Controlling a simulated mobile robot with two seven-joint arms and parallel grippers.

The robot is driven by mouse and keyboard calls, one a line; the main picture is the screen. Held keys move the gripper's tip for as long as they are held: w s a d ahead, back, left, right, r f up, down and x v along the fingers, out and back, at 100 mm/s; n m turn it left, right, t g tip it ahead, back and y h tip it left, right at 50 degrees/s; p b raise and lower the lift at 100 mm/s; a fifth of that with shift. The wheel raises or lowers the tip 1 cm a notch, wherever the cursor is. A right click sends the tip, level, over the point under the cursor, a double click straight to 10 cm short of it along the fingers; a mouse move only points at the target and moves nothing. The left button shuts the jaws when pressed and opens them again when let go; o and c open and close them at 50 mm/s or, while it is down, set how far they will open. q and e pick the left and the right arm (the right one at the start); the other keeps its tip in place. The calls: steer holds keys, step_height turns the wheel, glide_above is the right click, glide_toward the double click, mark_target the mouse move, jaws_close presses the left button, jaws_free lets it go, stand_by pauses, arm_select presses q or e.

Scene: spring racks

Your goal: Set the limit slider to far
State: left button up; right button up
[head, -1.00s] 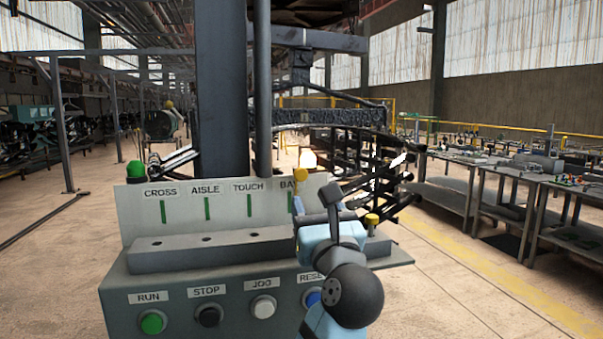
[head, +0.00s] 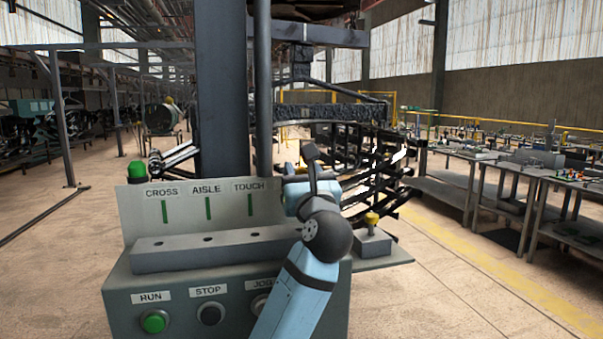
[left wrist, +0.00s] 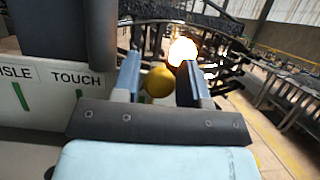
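The grey control console stands in front of me, with a back plate (head: 230,207) reading CROSS, AISLE and TOUCH over green marks. In the left wrist view a yellow ball knob (left wrist: 160,82) sits between the fingers of my left gripper (left wrist: 162,76), right of TOUCH. The fingers stand apart on either side of it; contact cannot be made out. In the head view my left gripper (head: 291,172) and its wrist cover this knob. A second yellow knob (head: 372,219) stands on a small grey block at the console's right. No label reads limit. My right gripper is not in view.
The console front has a green RUN button (head: 153,321) and a dark STOP button (head: 211,313); my arm partly covers JOG. A green dome (head: 136,169) is at the left. A dark column (head: 223,90) rises behind. Work tables (head: 500,175) stand right across open floor.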

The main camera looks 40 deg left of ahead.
arm_select(q)
jaws_close()
steer(key=shift+w+d, duration=0.9)
steer(key=shift+w, duration=0.1)
steer(key=shift+o, duration=0.9)
jaws_free()
steer(key=shift+w+d, duration=0.1)
steer(key=shift+o, duration=0.9)
steer(key=shift+w+d, duration=0.1)
steer(key=shift+w, duration=0.05)
